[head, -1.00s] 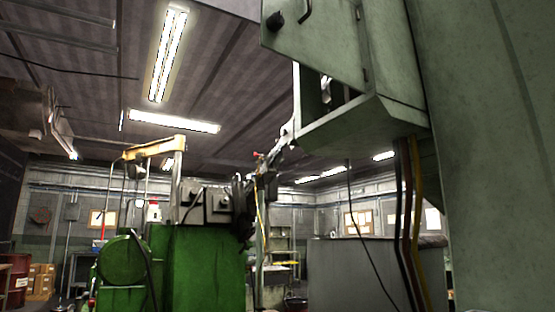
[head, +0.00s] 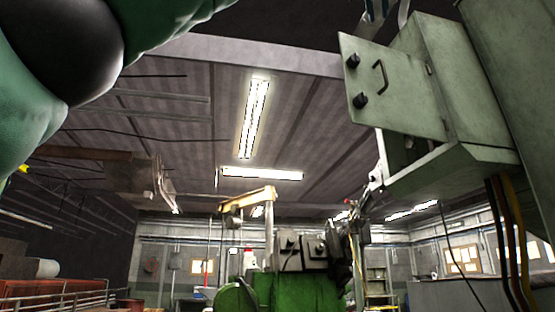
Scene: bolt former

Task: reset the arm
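My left arm fills the top left corner, large and close, with green and black links. What looks like my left gripper (head: 384,14) shows as small silver and blue parts at the top edge, just above the open grey-green cabinet door in the picture. It is cut off by the frame, so I cannot tell whether it is open or shut. I see nothing held in it. My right gripper is not in view.
A grey-green cabinet (head: 455,168) with an open door (head: 393,90) stands at the right, cables hanging below it. A green machine (head: 300,291) with a yellow hoist arm (head: 248,199) stands lower down. Ceiling lights (head: 254,118) are above.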

